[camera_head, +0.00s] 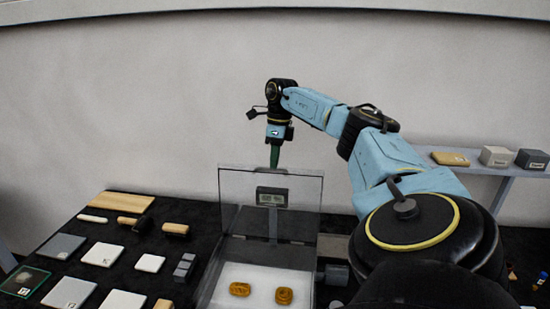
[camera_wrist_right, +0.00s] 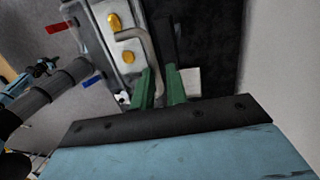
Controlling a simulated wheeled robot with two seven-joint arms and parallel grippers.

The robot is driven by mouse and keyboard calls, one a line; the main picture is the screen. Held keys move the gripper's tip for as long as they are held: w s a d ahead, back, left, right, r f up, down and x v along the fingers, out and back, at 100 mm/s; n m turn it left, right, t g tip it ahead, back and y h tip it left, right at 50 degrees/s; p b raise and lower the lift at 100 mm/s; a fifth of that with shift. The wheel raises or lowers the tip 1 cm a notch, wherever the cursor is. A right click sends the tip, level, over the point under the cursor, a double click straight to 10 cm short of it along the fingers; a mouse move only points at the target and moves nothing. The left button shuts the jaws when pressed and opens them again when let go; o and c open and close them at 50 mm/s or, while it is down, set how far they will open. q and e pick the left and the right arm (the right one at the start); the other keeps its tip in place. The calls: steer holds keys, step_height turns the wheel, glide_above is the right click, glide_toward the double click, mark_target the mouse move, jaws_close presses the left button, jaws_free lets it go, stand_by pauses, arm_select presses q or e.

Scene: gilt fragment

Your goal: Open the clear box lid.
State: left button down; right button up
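The clear box (camera_head: 216,284) stands on the dark table at the bottom middle in the head view. Its transparent lid (camera_head: 238,186) stands roughly upright at the back. Two gold pieces lie on the white pad inside; they also show in the wrist view. My right gripper (camera_head: 275,163) points down at the lid's top edge. The finger contact is partly hidden. My left gripper is in neither view.
A small digital display (camera_head: 272,197) shows through the lid. Several tiles, blocks and brushes lie left of the box, including a wooden board (camera_head: 122,202). A shelf (camera_head: 485,168) with small blocks stands at the right. My right arm covers the table right of the box.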

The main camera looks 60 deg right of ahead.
mark_target(275, 171)
steer(key=shift+g, duration=0.5)
steer(key=f, duration=0.1)
steer(key=a+f, duration=0.1)
steer(key=f, duration=0.1)
steer(key=shift+s+a+f, duration=0.2)
steer(key=shift+s+f, duration=0.1)
steer(key=shift+f, duration=0.05)
steer(key=d+r+t+p, duration=0.1)
steer(key=d+r+p, duration=0.2)
steer(key=r, duration=1.4)
steer(key=shift+w+d, duration=0.15)
steer(key=shift+d, duration=0.15)
steer(key=shift+f, duration=0.1)
